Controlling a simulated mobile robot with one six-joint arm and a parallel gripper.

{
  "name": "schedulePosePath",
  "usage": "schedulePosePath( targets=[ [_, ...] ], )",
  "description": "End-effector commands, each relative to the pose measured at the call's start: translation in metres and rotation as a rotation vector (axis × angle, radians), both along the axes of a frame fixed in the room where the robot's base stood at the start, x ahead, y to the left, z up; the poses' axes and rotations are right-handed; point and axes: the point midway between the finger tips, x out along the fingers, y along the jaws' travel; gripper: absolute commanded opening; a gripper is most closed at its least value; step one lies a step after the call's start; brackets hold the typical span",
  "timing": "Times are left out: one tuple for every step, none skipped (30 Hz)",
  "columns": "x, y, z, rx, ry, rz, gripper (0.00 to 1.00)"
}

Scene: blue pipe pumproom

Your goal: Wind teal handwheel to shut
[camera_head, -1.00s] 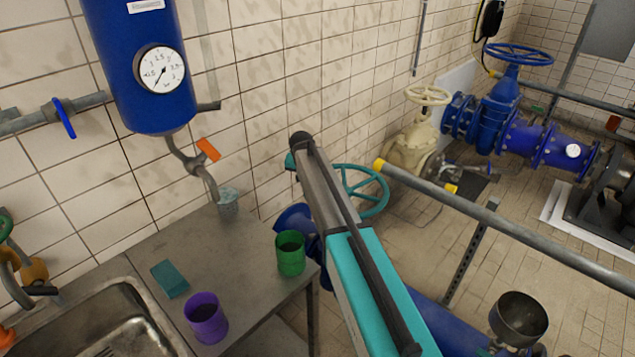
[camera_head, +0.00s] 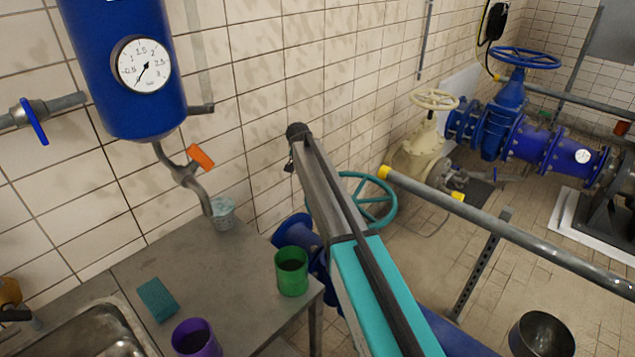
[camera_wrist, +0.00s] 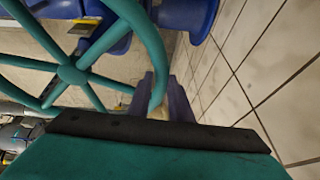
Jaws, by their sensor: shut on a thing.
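The teal handwheel (camera_head: 377,212) sits on a blue pipe valve right of the metal table, partly hidden behind my arm in the head view. In the wrist view its hub (camera_wrist: 72,75), spokes and rim fill the upper left. My gripper (camera_wrist: 160,98) is shut on the wheel's rim, with a purple-grey finger on each side of it. In the head view the fingers are hidden behind my arm.
A grey rail with a yellow end (camera_head: 430,190) runs close to the right of the wheel. A green cup (camera_head: 292,275), purple cup (camera_head: 196,342) and teal sponge (camera_head: 157,299) are on or by the metal table (camera_head: 220,260). The tiled wall is close behind.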

Motion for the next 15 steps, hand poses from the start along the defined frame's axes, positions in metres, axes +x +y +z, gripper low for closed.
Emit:
schedulePosePath(
  targets=[
    [0.0026,0.002,0.0023,0.002,-0.007,0.002,0.0],
    [0.0024,0.0024,0.0024,0.001,-0.008,0.002,0.0],
    [0.0023,0.0029,0.0025,0.001,-0.008,0.002,0.0],
    [0.0022,0.0031,0.0025,0.001,-0.008,0.003,0.0],
    [0.002,0.0035,0.0026,0.001,-0.008,0.003,0.0],
    [0.0019,0.0039,0.0026,0.0,-0.007,0.004,0.0],
    [0.0018,0.0043,0.0026,-0.001,-0.007,0.005,0.0],
    [0.0017,0.0045,0.0026,-0.001,-0.007,0.005,0.0],
    [0.0016,0.0049,0.0026,-0.001,-0.007,0.006,0.0],
    [0.0015,0.0051,0.0027,-0.001,-0.006,0.007,0.0],
    [0.0014,0.0053,0.0026,-0.002,-0.007,0.006,0.24],
    [0.0012,0.0055,0.0026,-0.001,-0.006,0.007,0.3],
    [0.001,0.0057,0.0023,-0.002,-0.006,0.006,0.35],
    [0.0009,0.0058,0.0022,-0.002,-0.006,0.006,0.37],
    [0.0006,0.0059,0.0019,-0.001,-0.005,0.007,0.37]
  ],
)
